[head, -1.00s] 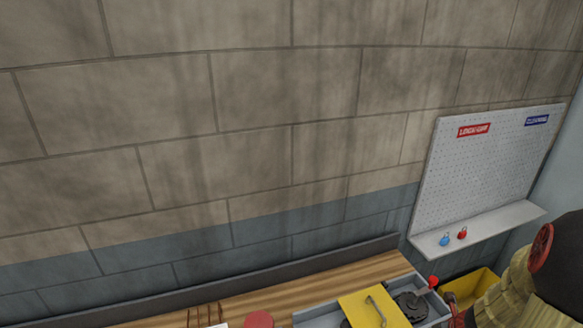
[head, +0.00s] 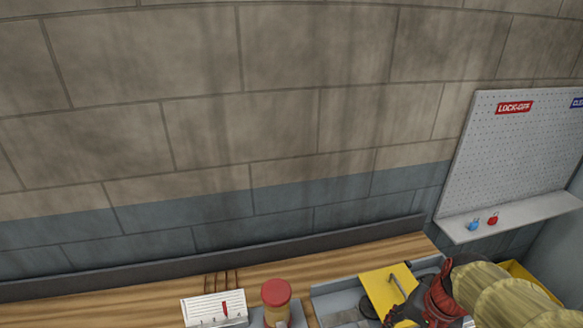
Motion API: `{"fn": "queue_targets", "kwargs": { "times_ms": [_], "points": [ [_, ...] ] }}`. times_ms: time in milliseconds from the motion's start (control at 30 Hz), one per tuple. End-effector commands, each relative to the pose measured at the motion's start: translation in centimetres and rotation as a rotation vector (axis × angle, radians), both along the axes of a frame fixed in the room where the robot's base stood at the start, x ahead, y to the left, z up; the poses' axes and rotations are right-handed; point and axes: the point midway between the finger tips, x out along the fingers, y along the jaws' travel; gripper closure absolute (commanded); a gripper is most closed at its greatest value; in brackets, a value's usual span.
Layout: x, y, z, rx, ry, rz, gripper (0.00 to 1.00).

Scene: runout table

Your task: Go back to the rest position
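My arm, in a pale yellow ribbed sleeve, reaches in from the lower right of the head view. Its dark red and black end, my gripper (head: 438,298), is over the right part of a grey tray (head: 335,297) on the bench. The fingers are not clear against the dark things there, so I cannot tell whether they are open or shut, or whether they touch anything. A yellow plate (head: 385,290) with a metal handle lies at the tray, just left of my gripper.
A wooden bench (head: 150,292) runs along the block wall. A pegboard (head: 520,150) has a shelf with blue (head: 473,225) and red (head: 493,219) padlocks. A yellow bin (head: 520,270) is partly hidden behind my arm.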

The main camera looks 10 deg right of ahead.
Motion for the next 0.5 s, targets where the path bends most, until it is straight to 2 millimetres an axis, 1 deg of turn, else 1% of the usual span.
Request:
{"fn": "queue_targets", "kwargs": {
  "times_ms": [33, 100, 200, 333, 400, 500],
  "points": [
    [-0.2, 1.1, -0.1, -0.05, -0.019, 0.108, 0.5],
    [-0.7, 2.3, 0.5, -0.118, -0.04, 0.242, 0.5],
    [-1.1, 4.0, 1.3, -0.204, -0.087, 0.388, 0.5],
    [-1.2, 6.6, 2.3, -0.286, -0.184, 0.522, 0.5],
    [-1.2, 8.1, 2.8, -0.303, -0.238, 0.573, 0.5],
    [-1.3, 9.9, 3.1, -0.313, -0.294, 0.628, 0.5]
  ]
}}
